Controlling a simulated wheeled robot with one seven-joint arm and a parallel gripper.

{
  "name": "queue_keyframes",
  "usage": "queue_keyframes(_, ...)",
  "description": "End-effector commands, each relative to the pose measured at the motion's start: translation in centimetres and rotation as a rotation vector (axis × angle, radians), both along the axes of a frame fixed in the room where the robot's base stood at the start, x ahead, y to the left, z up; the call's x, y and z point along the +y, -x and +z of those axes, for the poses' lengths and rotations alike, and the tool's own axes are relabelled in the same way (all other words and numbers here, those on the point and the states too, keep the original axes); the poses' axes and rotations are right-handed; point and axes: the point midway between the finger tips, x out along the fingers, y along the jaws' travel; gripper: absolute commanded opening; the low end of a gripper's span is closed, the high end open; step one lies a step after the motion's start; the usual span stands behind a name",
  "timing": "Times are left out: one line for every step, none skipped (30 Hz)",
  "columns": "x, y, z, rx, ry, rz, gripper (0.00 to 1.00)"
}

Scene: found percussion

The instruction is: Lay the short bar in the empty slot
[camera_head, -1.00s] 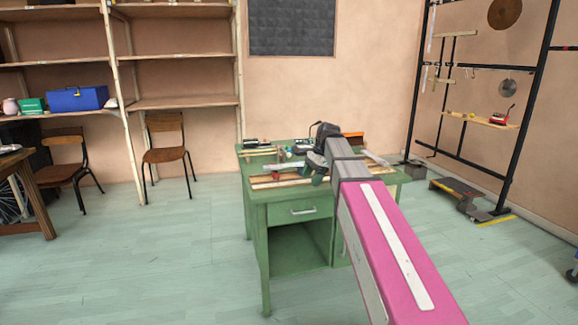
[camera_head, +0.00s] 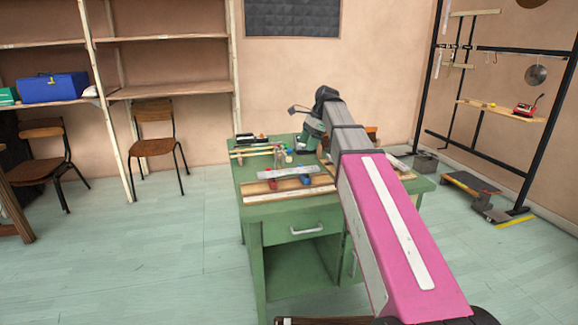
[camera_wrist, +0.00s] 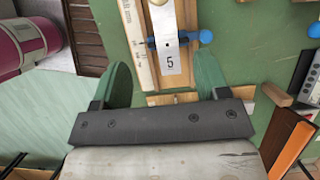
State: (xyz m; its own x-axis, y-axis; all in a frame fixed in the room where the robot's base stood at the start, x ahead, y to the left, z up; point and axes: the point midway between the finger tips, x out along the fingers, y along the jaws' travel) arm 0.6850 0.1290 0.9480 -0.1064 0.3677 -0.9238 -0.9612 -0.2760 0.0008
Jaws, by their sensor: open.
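A pale metal bar marked "5" (camera_wrist: 170,58) lies on a wooden strip in the wrist view, with blue parts (camera_wrist: 205,37) at its sides. My gripper (camera_wrist: 163,77) is open, with green fingers spread apart. The bar's near end shows between the fingers, and nothing is gripped. In the head view my gripper (camera_head: 312,132) is over the green table (camera_head: 275,213). A pale bar (camera_head: 286,172) rests over red and blue parts at the wooden frame (camera_head: 300,193). I cannot tell whether it is the marked bar. The empty slot cannot be made out.
Small bottles (camera_head: 282,157) and sticks (camera_head: 252,151) stand or lie at the table's back left. In the wrist view an orange-edged dark object (camera_wrist: 291,148) is at lower right. A black rack (camera_head: 520,60) stands to the right.

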Motion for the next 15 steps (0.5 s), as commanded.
queue_keyframes(0.0, 0.1, 0.0, 0.0, 0.0, 0.0, 0.68)
queue_keyframes(0.0, 0.1, 0.0, 0.0, 0.0, 0.0, 0.68)
queue_keyframes(0.0, 0.1, -0.1, 0.0, 0.0, 0.0, 0.68)
queue_keyframes(0.1, 0.1, -0.2, 0.001, 0.0, 0.0, 0.68)
queue_keyframes(0.1, 0.1, -0.4, 0.001, 0.0, 0.0, 0.68)
queue_keyframes(0.2, 0.2, -0.7, 0.001, 0.0, 0.0, 0.68)
queue_keyframes(0.4, 0.2, -0.9, 0.002, 0.001, 0.001, 0.68)
queue_keyframes(0.5, 0.3, -1.2, 0.001, 0.0, 0.001, 0.68)
queue_keyframes(0.7, 0.3, -1.7, 0.001, 0.0, 0.001, 0.68)
queue_keyframes(0.8, 0.4, -2.1, 0.001, 0.0, 0.001, 0.68)
queue_keyframes(1.0, 0.5, -2.5, 0.001, 0.0, 0.001, 0.68)
queue_keyframes(1.3, 0.5, -3.1, 0.001, 0.0, 0.002, 0.68)
queue_keyframes(1.4, 0.6, -3.5, 0.002, 0.001, 0.002, 0.68)
queue_keyframes(1.6, 0.6, -3.9, 0.001, 0.0, 0.002, 0.68)
queue_keyframes(1.8, 0.7, -4.4, 0.001, 0.0, 0.001, 0.68)
